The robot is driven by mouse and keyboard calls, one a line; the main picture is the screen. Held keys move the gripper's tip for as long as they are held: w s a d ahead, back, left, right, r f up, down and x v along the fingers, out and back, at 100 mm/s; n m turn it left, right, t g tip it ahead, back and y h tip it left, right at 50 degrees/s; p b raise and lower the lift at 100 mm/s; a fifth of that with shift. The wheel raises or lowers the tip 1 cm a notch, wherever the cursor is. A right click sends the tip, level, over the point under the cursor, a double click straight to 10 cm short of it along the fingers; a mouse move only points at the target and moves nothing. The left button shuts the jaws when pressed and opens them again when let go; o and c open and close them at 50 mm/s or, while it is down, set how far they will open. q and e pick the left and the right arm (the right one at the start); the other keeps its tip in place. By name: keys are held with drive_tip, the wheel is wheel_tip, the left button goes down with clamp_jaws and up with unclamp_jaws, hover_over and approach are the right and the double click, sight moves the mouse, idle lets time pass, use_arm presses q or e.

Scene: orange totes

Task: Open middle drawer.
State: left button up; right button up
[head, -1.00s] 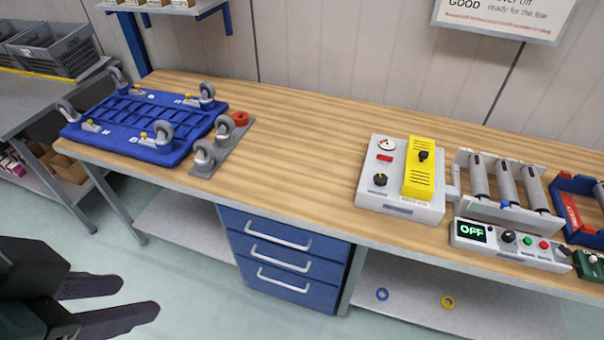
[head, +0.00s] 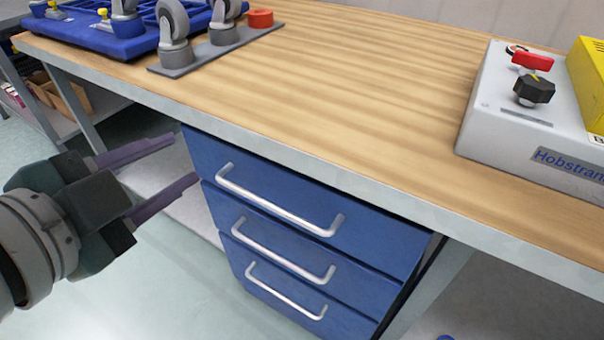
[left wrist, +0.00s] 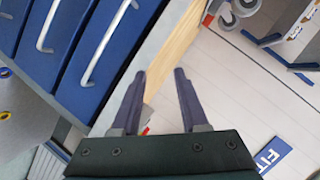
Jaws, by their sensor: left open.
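A blue three-drawer unit hangs under the workbench, with all its drawers shut. The middle drawer (head: 305,275) lies between the top drawer (head: 205,153) and the bottom drawer (head: 345,318). Its silver bar handle (head: 283,254) shows in full in the head view. My left gripper (head: 186,160) is open and empty, to the left of the drawer fronts in the picture. In the left wrist view its two fingers (left wrist: 158,82) are apart with nothing between them, and blue drawer fronts show at the left. My right gripper is in no view.
The wooden bench top (head: 340,90) overhangs the drawers with a grey front edge. A blue wheeled base (head: 120,40) lies at the back left and a grey control box (head: 500,110) at the right. Open floor (head: 170,270) lies left of the drawers.

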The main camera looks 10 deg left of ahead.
use_arm(q)
wheel_tip(320, 180, down, 20)
drive_tip(key=w+d+m+t+h+b, duration=0.1)
drive_tip(key=w+m+t+h+b, duration=0.3)
drive_tip(key=b, duration=1.6)
drive_tip(key=m+t+h+b, duration=0.15)
drive_tip(key=m+b, duration=0.45)
drive_tip(key=b, duration=1.1)
approach(274, 253)
drive_tip(key=shift+f+b+x, duration=0.15)
drive_tip(key=shift+b+x, duration=0.85)
drive_tip(key=shift+x, duration=1.5)
drive_tip(key=shift+f+b+x, duration=0.15)
drive_tip(key=shift+b+x, duration=0.85)
drive_tip(key=shift+x, duration=1.45)
drive_tip(key=shift+c, duration=0.3)
clamp_jaws()
